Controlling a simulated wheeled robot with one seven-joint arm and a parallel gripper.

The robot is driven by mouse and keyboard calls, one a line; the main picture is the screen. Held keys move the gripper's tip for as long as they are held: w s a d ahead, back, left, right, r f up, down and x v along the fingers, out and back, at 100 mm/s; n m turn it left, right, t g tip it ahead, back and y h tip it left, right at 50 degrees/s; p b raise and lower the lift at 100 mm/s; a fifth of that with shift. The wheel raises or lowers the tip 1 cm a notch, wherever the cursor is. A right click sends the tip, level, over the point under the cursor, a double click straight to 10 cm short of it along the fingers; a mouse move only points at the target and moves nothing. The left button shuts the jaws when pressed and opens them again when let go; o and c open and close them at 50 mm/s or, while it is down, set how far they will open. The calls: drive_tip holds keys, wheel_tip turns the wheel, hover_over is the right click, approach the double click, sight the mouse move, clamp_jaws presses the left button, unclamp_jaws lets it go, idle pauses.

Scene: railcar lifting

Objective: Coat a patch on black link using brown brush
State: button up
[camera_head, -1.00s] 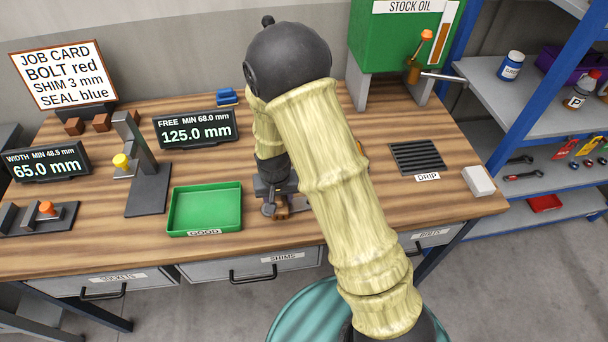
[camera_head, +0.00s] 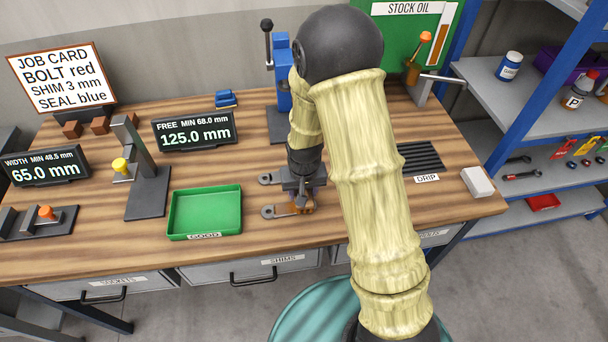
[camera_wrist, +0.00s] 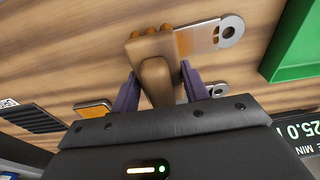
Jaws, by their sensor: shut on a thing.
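My gripper (camera_wrist: 160,88) is shut on the brown brush (camera_wrist: 155,78), with a finger on each side of its handle. In the head view my gripper (camera_head: 303,185) is low over the table, right of the green tray. The brush head is over the nearer link (camera_wrist: 231,31), which also shows in the head view (camera_head: 269,212). This link looks grey, with a round hole and an amber patch (camera_wrist: 198,39) beside the brush. Contact cannot be told. A second grey link (camera_wrist: 217,90) lies behind, partly hidden by my gripper. No link clearly looks black.
The green GOOD tray (camera_head: 172,228) is left of the links. The drip grate (camera_head: 420,156) is to the right. An amber-faced, dark-edged piece (camera_wrist: 93,106) lies in the wrist view. A blue upright tool (camera_head: 283,75) stands behind my arm.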

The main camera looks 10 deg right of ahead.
drive_tip(key=shift+s+r+p, duration=0.1)
drive_tip(key=shift+r+p, duration=1.9)
drive_tip(key=shift+r, duration=0.85)
drive_tip(key=shift+a, duration=0.1)
drive_tip(key=a+p, duration=0.3)
drive_tip(key=a, duration=0.1)
drive_tip(key=shift+s, duration=0.1)
drive_tip(key=shift+f, duration=0.15)
